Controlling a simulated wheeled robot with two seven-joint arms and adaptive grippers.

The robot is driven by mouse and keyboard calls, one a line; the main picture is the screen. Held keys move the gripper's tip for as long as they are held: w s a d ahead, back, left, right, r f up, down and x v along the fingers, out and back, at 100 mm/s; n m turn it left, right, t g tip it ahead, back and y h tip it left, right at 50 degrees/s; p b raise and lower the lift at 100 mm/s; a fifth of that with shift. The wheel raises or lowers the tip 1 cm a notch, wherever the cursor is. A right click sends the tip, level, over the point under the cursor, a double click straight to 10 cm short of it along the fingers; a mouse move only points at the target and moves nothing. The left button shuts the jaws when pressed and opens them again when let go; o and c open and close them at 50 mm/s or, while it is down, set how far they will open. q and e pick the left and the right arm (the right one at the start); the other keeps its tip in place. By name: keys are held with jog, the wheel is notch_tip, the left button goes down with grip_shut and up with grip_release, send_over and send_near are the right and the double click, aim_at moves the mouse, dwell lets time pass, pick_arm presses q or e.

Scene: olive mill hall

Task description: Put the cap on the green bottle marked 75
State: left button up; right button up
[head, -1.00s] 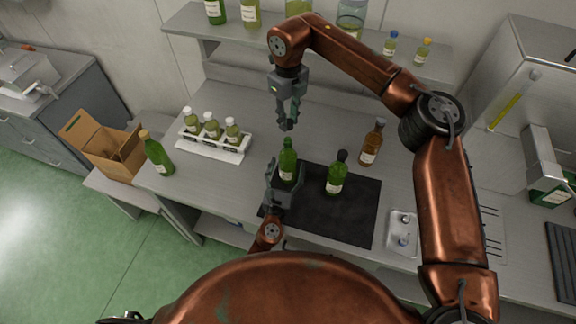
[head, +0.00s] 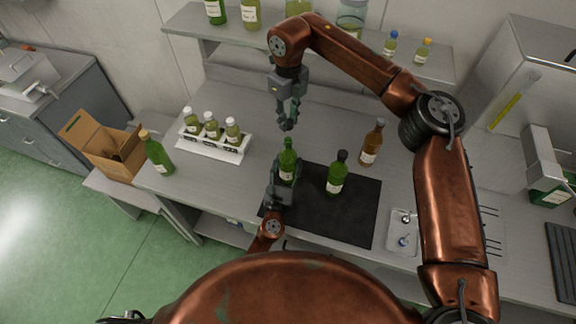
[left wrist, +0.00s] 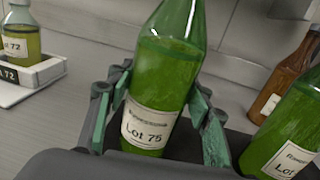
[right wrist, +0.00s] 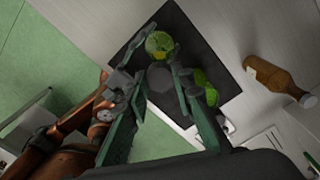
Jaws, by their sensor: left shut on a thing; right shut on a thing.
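The green bottle marked Lot 75 (left wrist: 158,90) stands upright at the left edge of the dark mat (head: 352,222); it also shows in the head view (head: 288,161). My left gripper (head: 285,181) is shut on its body, with one finger on each side in the left wrist view (left wrist: 160,115). My right gripper (head: 287,124) is above the bottle's neck, apart from it. In the right wrist view, a grey round thing (right wrist: 160,78), apparently the cap, is between its fingers (right wrist: 158,85).
A second green bottle (head: 337,175) with a dark top stands on the mat, right of the held one. A brown bottle (head: 372,143) is behind it. A white rack (head: 220,147) with several small bottles, another green bottle (head: 157,154) and a small tray (head: 402,239) stand around.

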aim_at(288, 140)
pick_arm(q)
jog(key=c, duration=0.8)
pick_arm(e)
jog(key=shift+f, duration=2.5)
jog(key=shift+f, duration=0.1)
jog(key=shift+f, duration=0.75)
pick_arm(q)
grip_shut()
pick_arm(e)
jog(key=shift+f, duration=0.6)
